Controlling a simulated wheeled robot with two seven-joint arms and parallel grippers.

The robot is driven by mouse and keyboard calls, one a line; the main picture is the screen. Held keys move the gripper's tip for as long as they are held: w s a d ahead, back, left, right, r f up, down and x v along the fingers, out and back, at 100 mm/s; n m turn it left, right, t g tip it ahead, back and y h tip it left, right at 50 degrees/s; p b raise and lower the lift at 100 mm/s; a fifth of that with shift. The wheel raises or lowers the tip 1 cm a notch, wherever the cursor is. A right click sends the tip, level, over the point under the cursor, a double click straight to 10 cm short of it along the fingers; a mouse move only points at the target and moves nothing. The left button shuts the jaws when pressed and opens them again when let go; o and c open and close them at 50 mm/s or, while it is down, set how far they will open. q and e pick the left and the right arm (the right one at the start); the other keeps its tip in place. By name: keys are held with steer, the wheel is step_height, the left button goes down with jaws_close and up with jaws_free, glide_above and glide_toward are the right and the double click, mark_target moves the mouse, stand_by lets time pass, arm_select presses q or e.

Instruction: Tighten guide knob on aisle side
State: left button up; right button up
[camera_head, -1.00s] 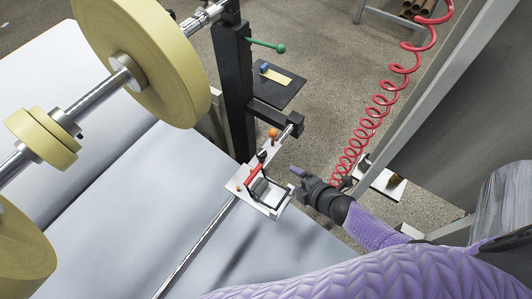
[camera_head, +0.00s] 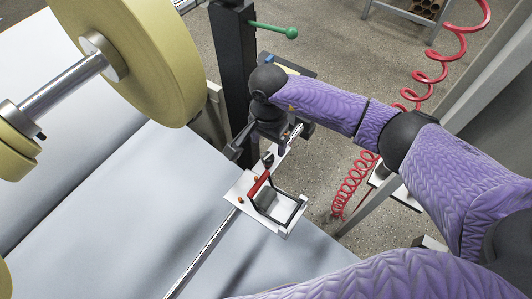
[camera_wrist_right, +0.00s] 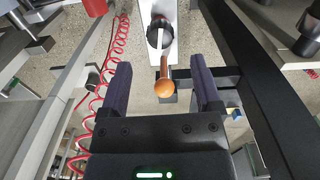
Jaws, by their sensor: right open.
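An orange ball knob (camera_wrist_right: 166,88) on a short stem lies between the two fingers of my right gripper (camera_wrist_right: 163,88) in the right wrist view. The fingers are open with a gap on each side of the knob. In the head view my right gripper (camera_head: 245,143) is beside the dark post, above the far end of the guide rail, and largely hides the knob. The guide's white plate (camera_head: 236,191) with its red lever (camera_head: 259,184) and black frame sits on the rail nearer to me. My left gripper is out of view.
A black post (camera_head: 232,70) with a green-knobbed handle (camera_head: 290,33) stands close behind the gripper. A large yellow roll (camera_head: 165,60) hangs at the left. A coiled red hose (camera_head: 350,190) hangs at the right. The white sheet (camera_head: 120,220) spreads below left.

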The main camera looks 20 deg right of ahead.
mark_target(268, 156)
step_height(268, 156, down, 5)
steer(key=shift+f+b, duration=0.15)
steer(key=shift+b, duration=0.7)
jaws_close()
